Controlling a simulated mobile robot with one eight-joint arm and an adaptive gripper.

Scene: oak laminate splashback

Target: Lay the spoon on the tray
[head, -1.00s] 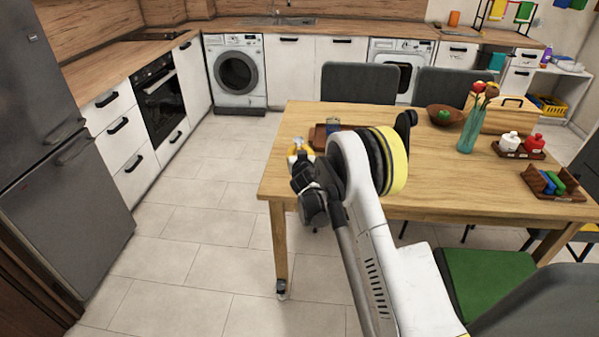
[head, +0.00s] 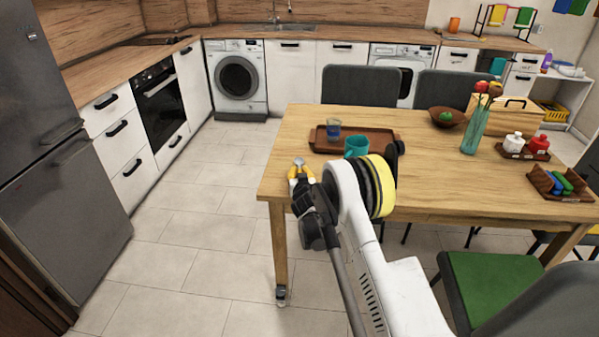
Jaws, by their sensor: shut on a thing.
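The brown wooden tray (head: 376,134) lies on the left part of the table. A blue cup (head: 333,130) stands on it. A teal mug (head: 356,146) stands at the tray's near side, partly behind my arm; I cannot tell whether it is on the tray. My gripper (head: 301,173), with yellow fingers, is at the table's left front part, left of and nearer than the tray. It is shut on the spoon (head: 299,161), whose small grey end shows above the fingertips. The rest of the spoon is hidden.
The wooden table (head: 290,130) has a brown bowl (head: 446,117), a teal vase (head: 475,128) with flowers and small condiment holders towards the right. Grey chairs (head: 361,84) stand behind it. A green-seated chair (head: 485,287) stands at front right. The floor at left is clear.

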